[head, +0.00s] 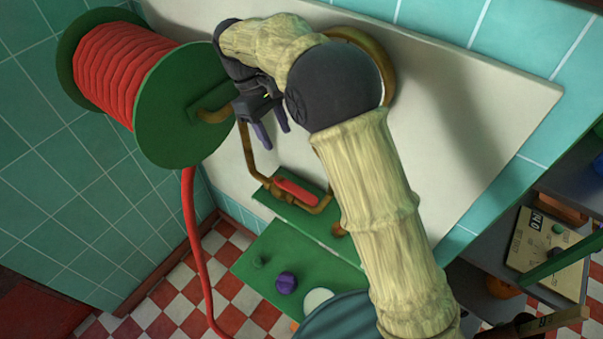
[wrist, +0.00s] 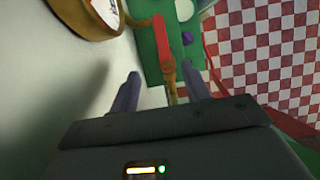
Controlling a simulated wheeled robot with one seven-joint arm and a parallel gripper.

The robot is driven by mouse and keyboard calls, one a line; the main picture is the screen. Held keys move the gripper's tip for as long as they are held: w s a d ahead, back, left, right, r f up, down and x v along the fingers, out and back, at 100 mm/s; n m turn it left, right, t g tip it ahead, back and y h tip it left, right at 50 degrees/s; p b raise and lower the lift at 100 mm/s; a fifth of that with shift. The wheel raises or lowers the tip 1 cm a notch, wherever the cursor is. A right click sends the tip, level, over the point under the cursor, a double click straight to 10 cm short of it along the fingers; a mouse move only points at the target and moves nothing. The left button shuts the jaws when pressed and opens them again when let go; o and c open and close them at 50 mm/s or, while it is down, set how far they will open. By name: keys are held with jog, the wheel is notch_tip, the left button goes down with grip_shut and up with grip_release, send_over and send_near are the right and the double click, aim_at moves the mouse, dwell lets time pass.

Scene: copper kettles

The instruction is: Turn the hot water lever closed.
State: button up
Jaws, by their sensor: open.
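The red lever (head: 297,191) sits on the brass pipework (head: 316,206) in front of a green mounting plate (head: 327,232), low on the pale wall board. In the wrist view the red lever (wrist: 160,38) lies beyond the fingertips, near the top middle, lined up roughly along the pipe. I take it to be the hot water lever; no label is readable. My gripper (head: 270,131) is open and empty, above and left of the lever in the head view and apart from it. Its two fingers also show in the wrist view (wrist: 163,88), with the brass pipe visible between them.
A green reel (head: 185,105) with red hose (head: 192,250) stands close left of my gripper. A round brass-rimmed gauge (wrist: 95,12) is near the lever. A green board (head: 300,262) with a purple knob (head: 286,283) is below. Shelves (head: 545,220) stand at right.

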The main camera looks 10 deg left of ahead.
jog(key=p, duration=0.4)
send_near(301, 192)
jog(key=x, duration=0.8)
jog(key=shift+c, duration=0.5)
jog(key=shift+w, duration=0.1)
jog(key=c, duration=0.4)
grip_shut()
